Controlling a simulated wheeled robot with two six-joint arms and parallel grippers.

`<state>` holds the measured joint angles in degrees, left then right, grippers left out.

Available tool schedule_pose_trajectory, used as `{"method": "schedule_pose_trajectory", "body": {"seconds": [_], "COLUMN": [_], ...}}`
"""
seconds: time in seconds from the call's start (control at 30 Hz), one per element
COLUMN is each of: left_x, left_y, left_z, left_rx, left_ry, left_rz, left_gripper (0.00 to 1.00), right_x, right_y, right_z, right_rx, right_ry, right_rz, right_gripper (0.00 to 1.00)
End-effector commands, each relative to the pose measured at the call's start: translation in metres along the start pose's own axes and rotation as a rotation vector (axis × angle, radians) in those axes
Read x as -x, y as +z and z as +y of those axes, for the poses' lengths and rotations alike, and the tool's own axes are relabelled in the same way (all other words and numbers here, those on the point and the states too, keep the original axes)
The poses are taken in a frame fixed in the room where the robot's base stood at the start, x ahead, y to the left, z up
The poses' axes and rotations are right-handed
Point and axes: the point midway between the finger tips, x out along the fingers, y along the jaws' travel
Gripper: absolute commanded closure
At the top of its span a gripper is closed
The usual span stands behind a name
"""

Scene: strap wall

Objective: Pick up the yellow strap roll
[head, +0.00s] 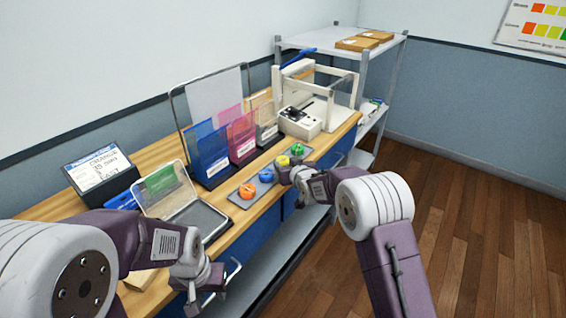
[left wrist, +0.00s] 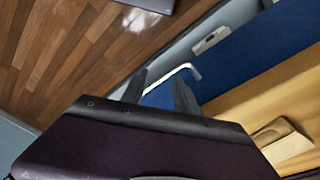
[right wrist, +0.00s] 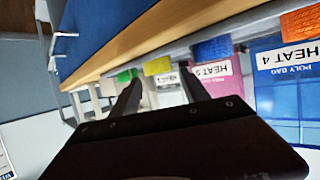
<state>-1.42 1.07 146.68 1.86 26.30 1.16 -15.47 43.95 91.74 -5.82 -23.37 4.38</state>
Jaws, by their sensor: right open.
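The yellow strap roll (head: 283,160) sits on a grey strip along the bench front, partly hidden by my right gripper in the head view. It also shows in the right wrist view (right wrist: 157,65), beyond and between the fingertips. My right gripper (head: 287,174) is open, just in front of the roll; I cannot tell whether it touches it. Its fingers also show in the right wrist view (right wrist: 160,86). My left gripper (head: 196,298) is open and empty, low near the bench front by a drawer handle (left wrist: 168,78).
A green roll (head: 297,149) is beside the yellow one, and an orange roll (head: 247,191) is further left. Coloured bags (head: 210,150) stand behind the rolls. An open clear-lidded case (head: 200,218) lies left. A white machine (head: 300,122) stands right. Floor right of the bench is free.

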Motion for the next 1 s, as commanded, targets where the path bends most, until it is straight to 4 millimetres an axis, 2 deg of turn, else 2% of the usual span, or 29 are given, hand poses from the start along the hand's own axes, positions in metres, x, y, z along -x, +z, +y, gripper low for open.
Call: {"method": "schedule_pose_trajectory", "body": {"seconds": [0.1, 0.2, 0.47, 0.5, 0.67, 0.7, 1.0], "left_x": [0.003, 0.004, 0.003, 0.004, 0.003, 0.003, 0.004], "left_y": [0.0, 0.0, 0.0, 0.0, 0.0, 0.0, -0.001], "left_z": [0.0, 0.0, 0.0, 0.0, 0.0, 0.0, 0.0], "left_rx": [0.0, 0.0, 0.0, 0.0, 0.0, 0.0, 0.0], "left_ry": [0.0, 0.0, 0.0, 0.0, 0.0, 0.0, 0.0], "left_rz": [0.0, 0.0, 0.0, 0.0, 0.0, 0.0, 0.0], "left_gripper": [0.64, 0.64, 0.64, 0.64, 0.64, 0.64, 0.64], "right_x": [-0.022, -0.034, -0.04, -0.039, -0.039, -0.039, -0.037], "right_y": [0.003, 0.002, 0.003, 0.003, 0.003, 0.003, -0.003], "right_z": [0.002, 0.001, 0.001, 0.001, 0.001, 0.001, 0.001], "right_rx": [0.0, 0.0, 0.0, 0.0, 0.0, 0.0, 0.0], "right_ry": [0.001, 0.0, 0.0, 0.0, 0.0, 0.0, 0.0], "right_rz": [-0.002, -0.001, -0.002, -0.002, -0.002, -0.002, -0.001], "right_gripper": [0.46, 0.46, 0.46, 0.49, 0.93, 0.97, 0.97]}}
